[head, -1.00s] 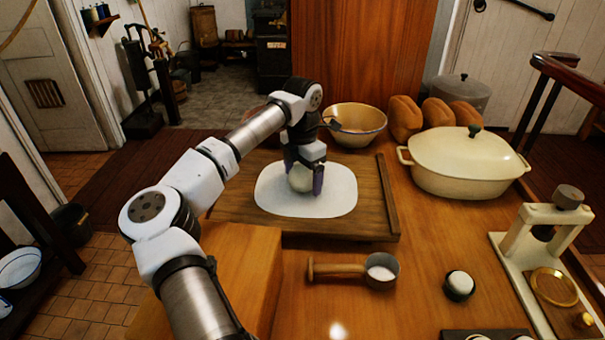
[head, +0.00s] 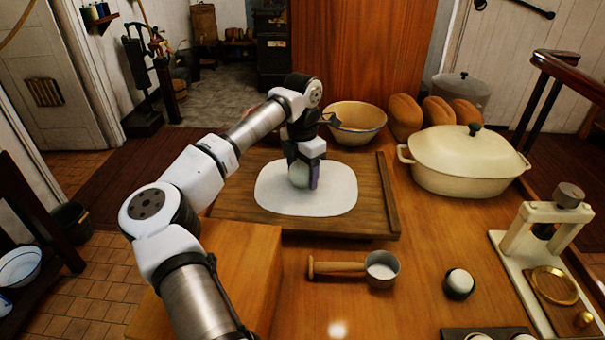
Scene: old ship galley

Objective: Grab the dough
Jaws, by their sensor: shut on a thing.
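One dark purple-grey finger shows on the right side of the dough; the other finger is mostly hidden. The white sheet (head: 330,203) shows bare around the dough. I cannot tell whether the dough touches the sheet or is slightly above it.
The wooden board (head: 378,228) lies under the sheet. A yellow bowl (head: 355,122), bread loaves (head: 437,113) and a cream lidded pot (head: 465,165) stand behind and right.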

